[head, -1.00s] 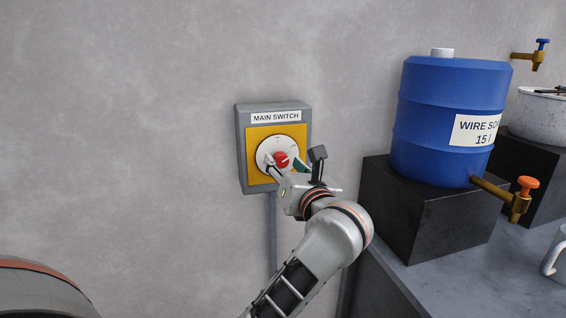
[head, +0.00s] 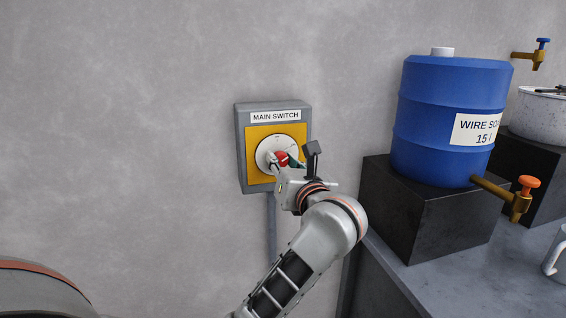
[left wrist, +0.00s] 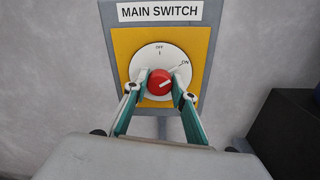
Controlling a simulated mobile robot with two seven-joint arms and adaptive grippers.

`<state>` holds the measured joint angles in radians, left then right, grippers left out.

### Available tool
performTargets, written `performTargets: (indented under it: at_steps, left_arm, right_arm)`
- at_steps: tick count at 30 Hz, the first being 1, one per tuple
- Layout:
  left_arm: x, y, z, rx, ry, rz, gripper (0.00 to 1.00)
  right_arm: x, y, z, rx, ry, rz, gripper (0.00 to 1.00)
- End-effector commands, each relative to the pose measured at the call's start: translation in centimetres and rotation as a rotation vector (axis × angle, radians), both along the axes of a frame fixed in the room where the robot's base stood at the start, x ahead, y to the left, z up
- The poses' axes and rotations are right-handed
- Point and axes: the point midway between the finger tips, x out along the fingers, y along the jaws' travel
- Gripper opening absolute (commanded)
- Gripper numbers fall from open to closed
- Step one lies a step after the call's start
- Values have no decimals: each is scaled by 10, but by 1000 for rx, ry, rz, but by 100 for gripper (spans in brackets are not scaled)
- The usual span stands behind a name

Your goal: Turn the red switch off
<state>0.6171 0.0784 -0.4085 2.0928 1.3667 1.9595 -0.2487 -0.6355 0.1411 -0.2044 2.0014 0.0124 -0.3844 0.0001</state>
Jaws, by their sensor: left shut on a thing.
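The red switch (head: 283,158) is a round knob on a white dial, on a yellow plate (head: 256,177) of a grey wall box labelled MAIN SWITCH. In the left wrist view the red knob (left wrist: 160,82) has a white pointer line aimed up and right at ON; OFF is marked at the top of the dial (left wrist: 160,53). My left gripper (head: 284,162) is at the dial, its fingers on either side of the knob and shut on it; the fingers (left wrist: 161,90) also show in the left wrist view. My right gripper is not in view.
To the right, a blue barrel (head: 448,110) stands on a black block (head: 440,215) on a grey counter (head: 480,280). Its orange-handled tap (head: 519,200) sticks out to the right. The wall left of the box is clear.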

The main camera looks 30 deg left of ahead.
Motion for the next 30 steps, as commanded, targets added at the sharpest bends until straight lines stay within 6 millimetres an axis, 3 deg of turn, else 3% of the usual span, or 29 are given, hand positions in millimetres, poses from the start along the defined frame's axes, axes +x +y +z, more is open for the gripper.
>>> performTargets:
  at_steps: [22, 30]
  left_arm:
    - [0, 1, -6, -395, -455, 2, 4]
    - [-1, 1, -5, -535, -623, 2, 4]
  right_arm:
    - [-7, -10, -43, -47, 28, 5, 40]
    - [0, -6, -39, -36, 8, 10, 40]
